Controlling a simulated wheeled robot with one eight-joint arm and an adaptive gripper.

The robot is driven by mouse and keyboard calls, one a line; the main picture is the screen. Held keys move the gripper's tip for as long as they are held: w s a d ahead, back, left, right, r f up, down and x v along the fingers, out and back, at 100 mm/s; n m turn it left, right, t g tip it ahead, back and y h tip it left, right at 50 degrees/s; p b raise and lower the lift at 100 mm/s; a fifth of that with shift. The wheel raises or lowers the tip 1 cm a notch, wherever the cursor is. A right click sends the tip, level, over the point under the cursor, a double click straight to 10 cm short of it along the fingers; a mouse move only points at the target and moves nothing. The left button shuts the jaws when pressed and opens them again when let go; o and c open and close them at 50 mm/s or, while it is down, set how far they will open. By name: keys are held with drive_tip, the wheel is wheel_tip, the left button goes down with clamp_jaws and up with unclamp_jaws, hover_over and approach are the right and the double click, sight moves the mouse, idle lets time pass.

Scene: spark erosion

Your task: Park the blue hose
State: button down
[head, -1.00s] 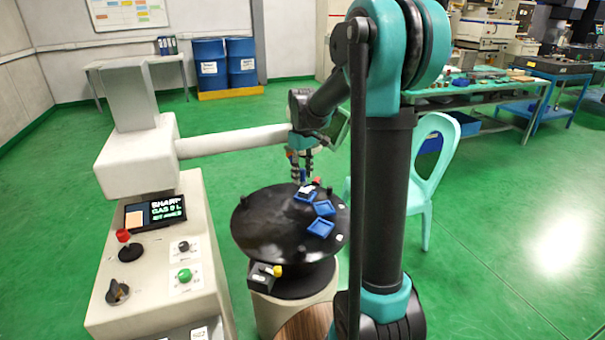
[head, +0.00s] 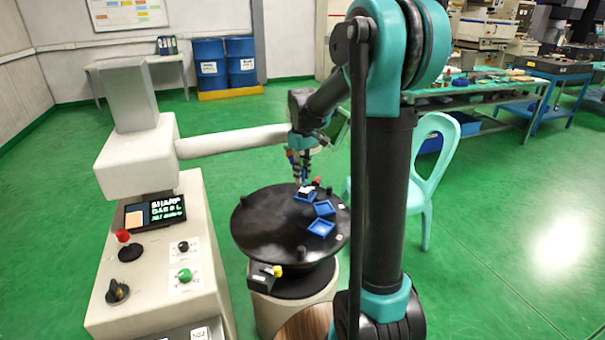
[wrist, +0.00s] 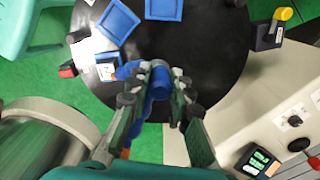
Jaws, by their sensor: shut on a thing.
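The blue hose (wrist: 158,78) shows in the wrist view between the fingertips of my gripper (wrist: 160,88), which is shut on it. The hose's round end faces the camera, and more of it bends away to the left. In the head view my gripper (head: 303,166) hangs over the back of the round black table (head: 268,228), and a bit of blue hose (head: 293,158) shows at its left side. Much of the hose is hidden by the fingers and wrist.
Several blue trays (head: 321,228) lie on the table's right side; one (head: 305,196) holds white pieces. Dark posts (head: 302,251) stand near the rim. A black block with a yellow knob (head: 265,277) sits at the front. The beige machine's white arm (head: 230,141) reaches in from the left.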

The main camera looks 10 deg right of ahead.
drive_tip(key=w+a+m, duration=0.2)
drive_tip(key=a+m, duration=0.7)
drive_tip(key=m, duration=0.2)
drive_tip(key=shift+w+a+m, duration=0.3)
drive_tip(key=shift+m, duration=0.1)
idle(0.5)
drive_tip(key=c, duration=1.4)
unclamp_jaws()
drive_tip(key=shift+o, duration=0.2)
wheel_tip(320, 180, up, 12)
